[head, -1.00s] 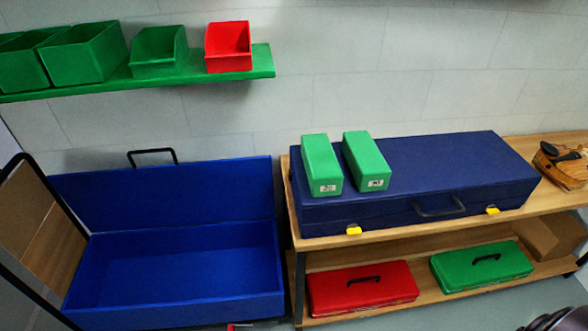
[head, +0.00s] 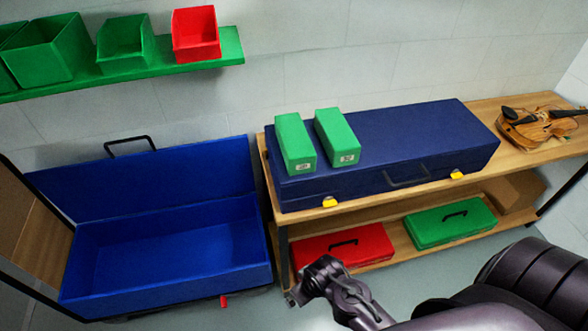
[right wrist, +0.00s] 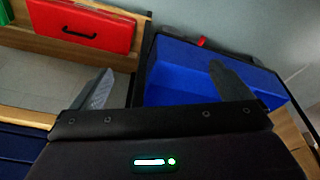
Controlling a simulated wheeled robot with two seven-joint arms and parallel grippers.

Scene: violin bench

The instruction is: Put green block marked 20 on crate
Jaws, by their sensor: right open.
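Two green blocks lie side by side on top of the closed navy case in the head view: a left one (head: 296,142) and a right one (head: 337,135). Each has a small white label on its front end; the numbers are too small to read surely. The open blue crate (head: 165,298) stands left of the bench, its lid raised at the back. My right gripper (head: 308,288) is low in front of the bench, below and apart from the blocks. The right wrist view shows its two fingers (right wrist: 160,82) spread and empty. My left gripper is not in view.
The navy case (head: 420,140) lies on a wooden bench (head: 480,112) beside a violin (head: 540,125). A red case (head: 345,248) and a green case (head: 450,222) lie on the lower shelf. A green wall shelf (head: 150,68) with bins hangs at upper left.

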